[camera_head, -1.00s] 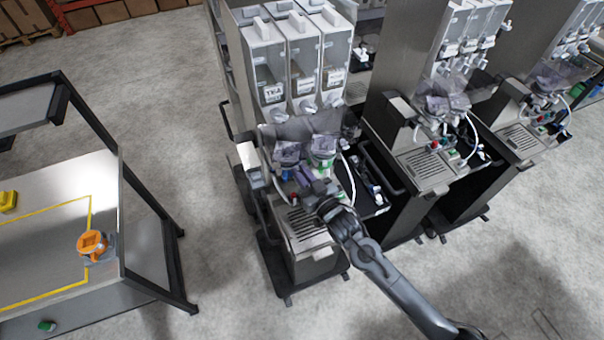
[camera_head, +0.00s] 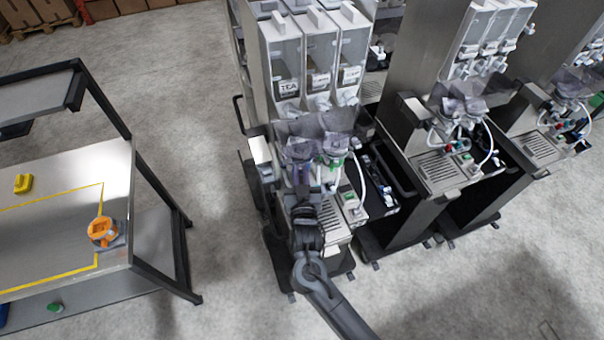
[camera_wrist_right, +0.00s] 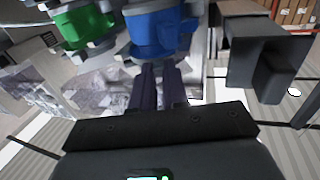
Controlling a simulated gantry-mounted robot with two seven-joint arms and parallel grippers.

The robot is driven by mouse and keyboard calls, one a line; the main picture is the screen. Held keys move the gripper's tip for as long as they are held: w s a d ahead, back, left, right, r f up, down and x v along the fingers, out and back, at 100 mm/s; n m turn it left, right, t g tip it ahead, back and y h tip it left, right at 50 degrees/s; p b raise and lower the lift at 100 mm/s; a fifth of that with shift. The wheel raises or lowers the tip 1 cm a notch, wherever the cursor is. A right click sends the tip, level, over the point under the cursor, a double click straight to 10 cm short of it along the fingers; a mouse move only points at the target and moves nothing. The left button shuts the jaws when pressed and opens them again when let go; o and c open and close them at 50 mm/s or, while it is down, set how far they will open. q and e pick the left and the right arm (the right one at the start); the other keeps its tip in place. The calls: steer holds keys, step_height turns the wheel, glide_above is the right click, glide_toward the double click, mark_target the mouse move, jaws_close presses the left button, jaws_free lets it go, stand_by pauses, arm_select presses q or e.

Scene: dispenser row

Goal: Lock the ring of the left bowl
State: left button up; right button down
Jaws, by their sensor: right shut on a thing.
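The left bowl (camera_head: 299,149) sits at the front of the nearest dispenser machine. Its blue ring (camera_wrist_right: 160,30) fills the top middle of the right wrist view. The right bowl (camera_head: 333,146) beside it has a green ring (camera_wrist_right: 86,27). My right gripper (camera_head: 302,182) is at the left bowl, in front of and below it. In the wrist view its two dark fingers (camera_wrist_right: 158,72) are close together at the near edge of the blue ring and shut on it. The fingertips are hidden against the ring. My left gripper is not in view.
Clear hoppers (camera_head: 318,65) stand above the bowls. A drip grate (camera_head: 336,232) lies below, partly behind my arm. A white hose (camera_head: 359,178) hangs at the right. A steel table (camera_head: 60,250) with an orange part (camera_head: 102,232) stands at left, with open floor between.

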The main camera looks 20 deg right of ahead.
steer(key=c, duration=1.4)
jaws_free()
steer(key=shift+d, duration=0.15)
